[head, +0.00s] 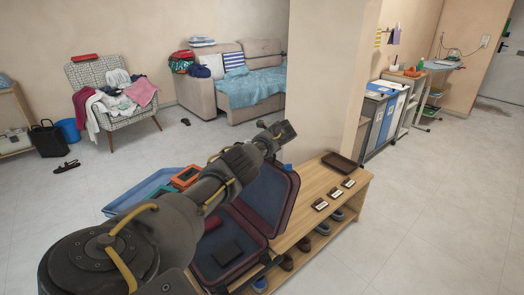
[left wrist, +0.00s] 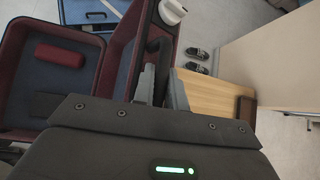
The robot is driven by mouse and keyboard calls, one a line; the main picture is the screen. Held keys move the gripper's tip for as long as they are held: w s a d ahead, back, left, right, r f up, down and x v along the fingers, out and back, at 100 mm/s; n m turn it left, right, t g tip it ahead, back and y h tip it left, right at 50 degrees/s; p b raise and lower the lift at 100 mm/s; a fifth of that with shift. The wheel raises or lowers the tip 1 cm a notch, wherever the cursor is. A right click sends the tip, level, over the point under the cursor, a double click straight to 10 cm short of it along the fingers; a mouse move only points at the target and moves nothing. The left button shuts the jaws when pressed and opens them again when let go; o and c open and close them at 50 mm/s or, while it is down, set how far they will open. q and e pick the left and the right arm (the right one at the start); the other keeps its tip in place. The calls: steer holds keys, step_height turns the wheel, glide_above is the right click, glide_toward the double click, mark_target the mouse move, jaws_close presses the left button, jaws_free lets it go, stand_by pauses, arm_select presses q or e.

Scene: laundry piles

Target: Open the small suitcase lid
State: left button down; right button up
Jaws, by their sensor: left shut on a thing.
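The small suitcase (head: 218,262) is dark maroon with a navy lining. It rests on the wooden bench, and its lid (head: 268,197) stands raised at a steep angle from the base. In the left wrist view the suitcase (left wrist: 116,55) shows both lined halves, with a red item (left wrist: 60,55) inside. My left gripper (left wrist: 164,82) is shut on the suitcase's black handle (left wrist: 155,55), at the edge of one half. My left arm crosses the head view and hides part of the suitcase; the gripper's fingertips are hidden there. My right gripper is not in view.
The wooden bench (head: 320,185) holds small labelled plates, a brown tray (head: 338,162) and shoes below. A wall corner (head: 323,80) rises beyond the bench. The floor at right is clear.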

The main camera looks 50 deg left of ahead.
arm_select(q)
steer(key=c, duration=1.7)
jaws_free()
steer(key=shift+o, duration=1.3)
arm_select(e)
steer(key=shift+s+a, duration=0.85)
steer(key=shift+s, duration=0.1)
arm_select(q)
steer(key=shift+r, duration=0.1)
